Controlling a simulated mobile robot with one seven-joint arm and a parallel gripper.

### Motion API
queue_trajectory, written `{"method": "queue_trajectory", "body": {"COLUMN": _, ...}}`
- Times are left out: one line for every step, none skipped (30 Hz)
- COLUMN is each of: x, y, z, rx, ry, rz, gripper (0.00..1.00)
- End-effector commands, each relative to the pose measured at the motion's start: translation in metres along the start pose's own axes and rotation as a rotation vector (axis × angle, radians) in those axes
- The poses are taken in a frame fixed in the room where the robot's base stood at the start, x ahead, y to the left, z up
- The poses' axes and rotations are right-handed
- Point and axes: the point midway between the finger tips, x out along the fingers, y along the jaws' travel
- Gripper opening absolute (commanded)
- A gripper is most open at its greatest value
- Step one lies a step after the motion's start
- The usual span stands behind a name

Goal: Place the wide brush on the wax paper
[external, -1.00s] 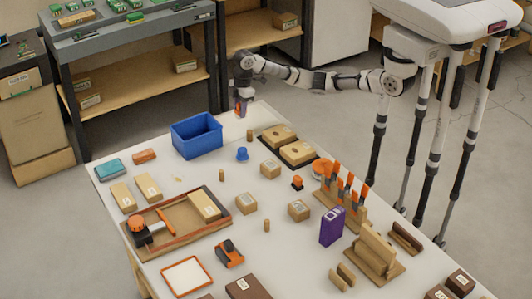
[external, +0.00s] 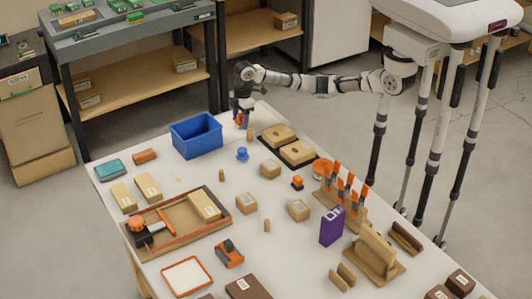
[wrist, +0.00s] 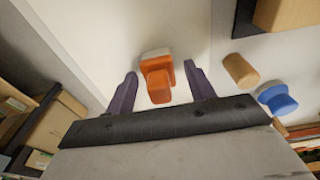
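The wide brush (wrist: 158,80) has an orange handle and a whitish end. In the wrist view it is between the two dark fingers of my gripper (wrist: 160,88), with a gap on each side. The gripper is open. In the external view my gripper (external: 242,119) is low at the far end of the table, with the orange of the brush (external: 238,120) at the fingers. A pale sheet, apparently the wax paper (wrist: 190,40), lies beneath the brush. Its full outline is not clear.
A blue bin (external: 197,136) stands left of my gripper. A wooden peg (wrist: 240,70) and a blue knobbed piece (wrist: 277,98) are to the right in the wrist view. Wooden blocks on a dark tray (external: 288,146) stand close by. Several tools and blocks cover the nearer table.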

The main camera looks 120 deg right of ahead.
Motion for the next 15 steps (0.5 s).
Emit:
{"method": "queue_trajectory", "body": {"x": 0.000, "y": 0.000, "z": 0.000, "rx": 0.000, "ry": 0.000, "rz": 0.000, "gripper": 0.54}}
{"method": "queue_trajectory", "body": {"x": 0.000, "y": 0.000, "z": 0.000, "rx": 0.000, "ry": 0.000, "rz": 0.000, "gripper": 0.54}}
{"method": "queue_trajectory", "body": {"x": 0.000, "y": 0.000, "z": 0.000, "rx": 0.000, "ry": 0.000, "rz": 0.000, "gripper": 0.54}}
{"method": "queue_trajectory", "body": {"x": 0.000, "y": 0.000, "z": 0.000, "rx": 0.000, "ry": 0.000, "rz": 0.000, "gripper": 0.54}}
{"method": "queue_trajectory", "body": {"x": 0.000, "y": 0.000, "z": 0.000, "rx": 0.000, "ry": 0.000, "rz": 0.000, "gripper": 0.54}}
{"method": "queue_trajectory", "body": {"x": 0.000, "y": 0.000, "z": 0.000, "rx": 0.000, "ry": 0.000, "rz": 0.000, "gripper": 0.54}}
{"method": "queue_trajectory", "body": {"x": -0.001, "y": 0.000, "z": 0.000, "rx": 0.000, "ry": 0.000, "rz": 0.000, "gripper": 0.54}}
{"method": "queue_trajectory", "body": {"x": -0.002, "y": 0.000, "z": 0.000, "rx": 0.000, "ry": 0.000, "rz": 0.000, "gripper": 0.54}}
{"method": "queue_trajectory", "body": {"x": -0.005, "y": 0.000, "z": 0.000, "rx": 0.000, "ry": 0.000, "rz": 0.001, "gripper": 0.54}}
{"method": "queue_trajectory", "body": {"x": -0.006, "y": 0.000, "z": -0.001, "rx": 0.000, "ry": 0.001, "rz": 0.000, "gripper": 0.54}}
{"method": "queue_trajectory", "body": {"x": -0.009, "y": 0.000, "z": -0.001, "rx": 0.000, "ry": 0.001, "rz": 0.000, "gripper": 0.54}}
{"method": "queue_trajectory", "body": {"x": -0.015, "y": 0.000, "z": -0.001, "rx": 0.000, "ry": 0.002, "rz": 0.000, "gripper": 0.54}}
{"method": "queue_trajectory", "body": {"x": -0.020, "y": 0.000, "z": -0.001, "rx": 0.000, "ry": 0.002, "rz": 0.001, "gripper": 0.54}}
{"method": "queue_trajectory", "body": {"x": -0.025, "y": 0.000, "z": -0.001, "rx": 0.000, "ry": 0.002, "rz": 0.001, "gripper": 0.54}}
{"method": "queue_trajectory", "body": {"x": -0.034, "y": 0.000, "z": -0.001, "rx": 0.000, "ry": 0.003, "rz": 0.002, "gripper": 0.54}}
